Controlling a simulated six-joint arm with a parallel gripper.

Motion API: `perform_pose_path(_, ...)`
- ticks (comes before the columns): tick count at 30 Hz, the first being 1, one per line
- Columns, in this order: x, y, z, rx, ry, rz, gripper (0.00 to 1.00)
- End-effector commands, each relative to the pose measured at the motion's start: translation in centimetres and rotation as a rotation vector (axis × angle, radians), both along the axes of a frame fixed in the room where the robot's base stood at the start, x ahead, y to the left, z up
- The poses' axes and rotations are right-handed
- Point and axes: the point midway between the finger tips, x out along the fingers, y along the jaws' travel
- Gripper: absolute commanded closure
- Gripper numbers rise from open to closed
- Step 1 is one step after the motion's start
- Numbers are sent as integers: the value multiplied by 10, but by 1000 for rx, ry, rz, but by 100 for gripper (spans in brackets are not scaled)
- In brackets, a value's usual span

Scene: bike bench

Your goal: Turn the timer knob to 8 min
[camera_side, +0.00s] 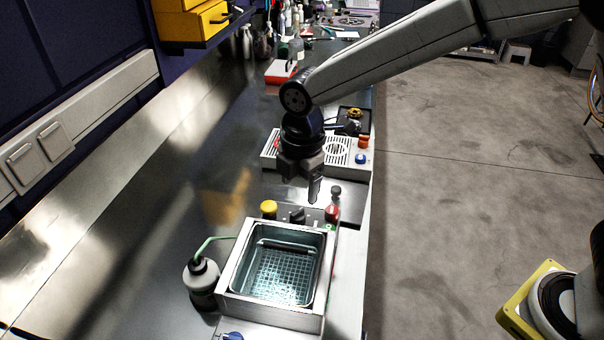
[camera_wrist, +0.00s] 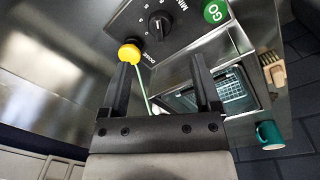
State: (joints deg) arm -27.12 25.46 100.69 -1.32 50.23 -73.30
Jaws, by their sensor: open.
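The timer knob (camera_wrist: 160,25) is black and sits on a dark panel with a ring of numbers and the label MIN in the wrist view. In the side view a black knob (camera_side: 297,215) stands on the panel behind the basin, probably the same one. My gripper (camera_wrist: 162,62) is open and empty, its fingers spread apart in the wrist view. In the side view my gripper (camera_side: 314,190) hangs above the panel, apart from the knob. The number that the knob points to is too small to read surely.
A yellow button (camera_wrist: 130,53) lies close by the left finger in the wrist view, and a green GO button (camera_wrist: 215,11) lies right of the knob. A metal basin (camera_side: 228,285), a bottle with a green spout (camera_side: 202,282) and a red knob (camera_side: 332,213) are nearby.

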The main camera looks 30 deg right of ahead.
Motion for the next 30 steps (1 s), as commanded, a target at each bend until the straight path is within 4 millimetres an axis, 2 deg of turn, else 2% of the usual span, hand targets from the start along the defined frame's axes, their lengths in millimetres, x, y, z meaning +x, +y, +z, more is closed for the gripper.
perform_pose_path(14, -18, -66, -9, 50, -30, -445, 19)
perform_pose_path(30, -53, -131, -21, 116, -61, -945, 19)
